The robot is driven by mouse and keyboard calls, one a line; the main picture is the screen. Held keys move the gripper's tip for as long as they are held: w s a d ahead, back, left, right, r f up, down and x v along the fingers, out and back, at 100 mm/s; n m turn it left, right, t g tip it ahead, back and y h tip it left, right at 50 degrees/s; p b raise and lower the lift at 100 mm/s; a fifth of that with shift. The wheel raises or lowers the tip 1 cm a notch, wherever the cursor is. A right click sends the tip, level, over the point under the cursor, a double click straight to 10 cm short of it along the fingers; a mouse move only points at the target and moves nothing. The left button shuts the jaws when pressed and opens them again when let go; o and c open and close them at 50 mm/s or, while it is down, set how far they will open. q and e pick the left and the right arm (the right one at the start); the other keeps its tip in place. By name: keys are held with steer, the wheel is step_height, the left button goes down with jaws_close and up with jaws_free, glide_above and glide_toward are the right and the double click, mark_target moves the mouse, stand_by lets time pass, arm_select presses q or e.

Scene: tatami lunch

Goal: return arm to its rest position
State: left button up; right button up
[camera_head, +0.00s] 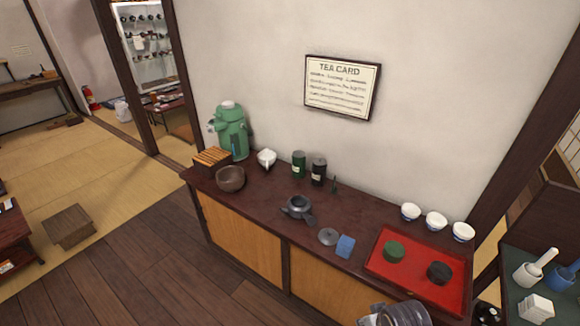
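Neither gripper's fingers show in the head view. A grey, ridged rounded part at the bottom edge, right of centre, looks like a piece of my own arm; its fingers are not visible. The long dark-topped cabinet (262,212) stands against the wall, and no gripper is seen over it or touching anything on it.
The cabinet holds a green air pot (231,132), brown bowl (230,178), white pitcher (266,158), two canisters (299,164), dark teapot (297,206), round lid (328,236), blue cloth (345,246) and red tray (430,285). Three white cups (436,221) stand behind the tray.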

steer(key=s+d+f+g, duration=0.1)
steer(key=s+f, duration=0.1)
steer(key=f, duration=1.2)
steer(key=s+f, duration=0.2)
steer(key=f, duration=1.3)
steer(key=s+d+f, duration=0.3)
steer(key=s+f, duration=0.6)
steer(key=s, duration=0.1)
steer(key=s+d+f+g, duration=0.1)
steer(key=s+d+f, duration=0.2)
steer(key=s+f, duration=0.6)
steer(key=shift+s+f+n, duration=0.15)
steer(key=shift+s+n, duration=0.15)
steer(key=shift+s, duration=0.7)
